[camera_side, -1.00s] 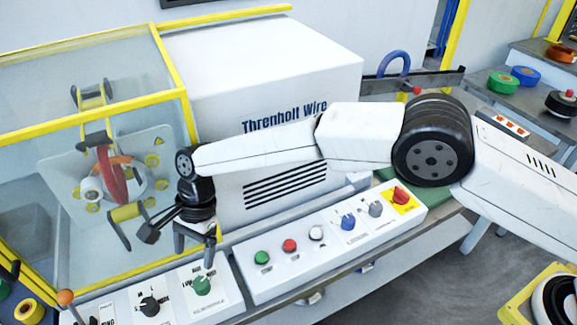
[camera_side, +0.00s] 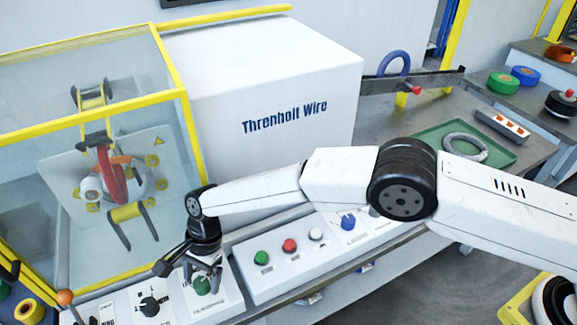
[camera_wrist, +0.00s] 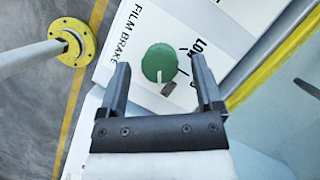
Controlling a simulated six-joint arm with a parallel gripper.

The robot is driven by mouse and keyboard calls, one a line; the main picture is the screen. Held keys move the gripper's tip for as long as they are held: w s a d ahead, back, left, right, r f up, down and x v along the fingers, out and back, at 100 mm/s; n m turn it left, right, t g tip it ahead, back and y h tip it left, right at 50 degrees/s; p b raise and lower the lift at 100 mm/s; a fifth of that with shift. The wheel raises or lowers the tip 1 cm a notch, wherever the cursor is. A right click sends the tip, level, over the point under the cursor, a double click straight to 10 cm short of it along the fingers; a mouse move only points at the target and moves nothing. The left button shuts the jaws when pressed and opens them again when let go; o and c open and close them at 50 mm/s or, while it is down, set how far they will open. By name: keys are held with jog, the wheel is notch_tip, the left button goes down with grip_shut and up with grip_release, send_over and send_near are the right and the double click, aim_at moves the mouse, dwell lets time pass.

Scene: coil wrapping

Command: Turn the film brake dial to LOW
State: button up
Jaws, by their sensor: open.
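The green film brake dial (camera_wrist: 158,61) sits on a white panel marked "FILM BRAKE" in the wrist view. The word "LOW" is printed to its right, partly covered by my right finger. A pale pointer mark shows at the dial's lower edge, directed toward my gripper's palm, not toward the visible "LOW". My gripper (camera_wrist: 160,66) is open, with one finger on each side of the dial and visible gaps between. In the side view my gripper (camera_side: 204,272) is low over the same green dial (camera_side: 202,287), partly covering it.
A black dial (camera_side: 150,306) is just left of the green one. A control box with green (camera_side: 261,257), red (camera_side: 289,245) and white buttons and a blue knob (camera_side: 348,222) lies to the right. The yellow-framed glass enclosure (camera_side: 195,150) stands behind.

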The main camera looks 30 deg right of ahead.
jog(key=shift+s+a+f, duration=0.1)
jog(key=shift+a+f, duration=0.05)
jog(key=shift+f, duration=0.25)
grip_shut()
jog(key=shift+n, duration=0.7)
grip_release()
jog(key=shift+r, duration=0.15)
